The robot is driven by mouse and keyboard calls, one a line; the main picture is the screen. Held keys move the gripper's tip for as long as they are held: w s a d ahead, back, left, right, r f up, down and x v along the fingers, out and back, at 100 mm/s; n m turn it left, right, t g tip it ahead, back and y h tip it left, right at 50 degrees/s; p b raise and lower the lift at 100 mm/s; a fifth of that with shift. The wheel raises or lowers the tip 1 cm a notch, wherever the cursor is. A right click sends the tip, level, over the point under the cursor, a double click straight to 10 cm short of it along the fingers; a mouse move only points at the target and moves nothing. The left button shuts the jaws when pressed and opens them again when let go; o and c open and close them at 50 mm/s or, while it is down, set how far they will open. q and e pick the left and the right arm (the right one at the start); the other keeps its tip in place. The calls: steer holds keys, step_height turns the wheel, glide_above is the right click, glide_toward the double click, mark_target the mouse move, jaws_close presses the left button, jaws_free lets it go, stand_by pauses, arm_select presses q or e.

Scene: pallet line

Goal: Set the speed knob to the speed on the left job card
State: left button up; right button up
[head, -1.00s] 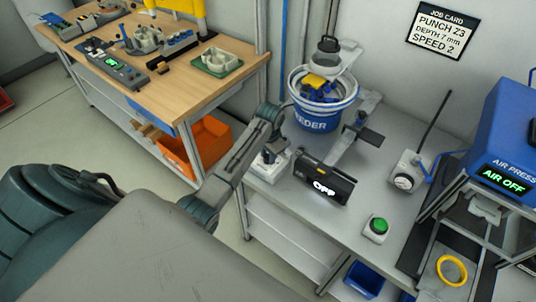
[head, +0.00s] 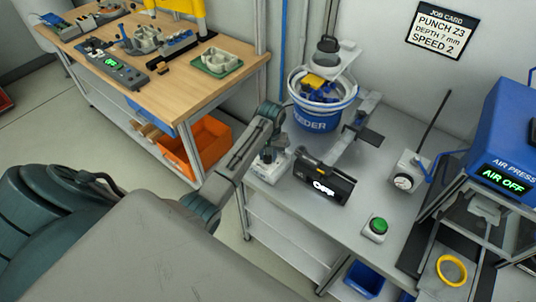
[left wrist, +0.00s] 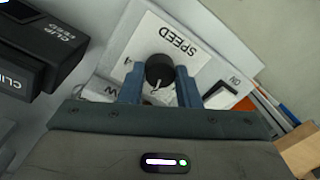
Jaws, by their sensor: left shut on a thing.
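The speed knob (left wrist: 158,68) is black and round, with a pale pointer mark on its lower side in the left wrist view. It sits on a white panel (left wrist: 203,62) marked SPEED; much of its scale is hidden by my fingers. My left gripper (left wrist: 160,82) has its two blue fingers on either side of the knob and is shut on it. In the head view my left gripper (head: 269,150) is over the white speed box (head: 270,168) at the bench's left edge. The job card (head: 441,31) on the wall reads PUNCH Z3, DEPTH 7 mm, SPEED 2. My right gripper is not in view.
A black unit (head: 324,185) with a lit OFF display stands right of the speed box. The blue feeder bowl (head: 322,122) is behind. A green button (head: 376,227), a dial box (head: 405,172) and the blue press (head: 508,130) reading AIR OFF stand further right.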

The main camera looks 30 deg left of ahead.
mark_target(270, 156)
arm_select(q)
steer(key=shift+n, duration=0.4)
steer(key=o, duration=1)
steer(key=shift+c, duration=0.2)
steer(key=r+b, duration=0.1)
steer(key=r, duration=0.3)
steer(key=r+b, duration=0.2)
steer(key=r, duration=0.2)
steer(key=shift+w+d+r, duration=0.2)
steer(key=shift+r+p, duration=1.25)
steer(key=shift+p, duration=0.3)
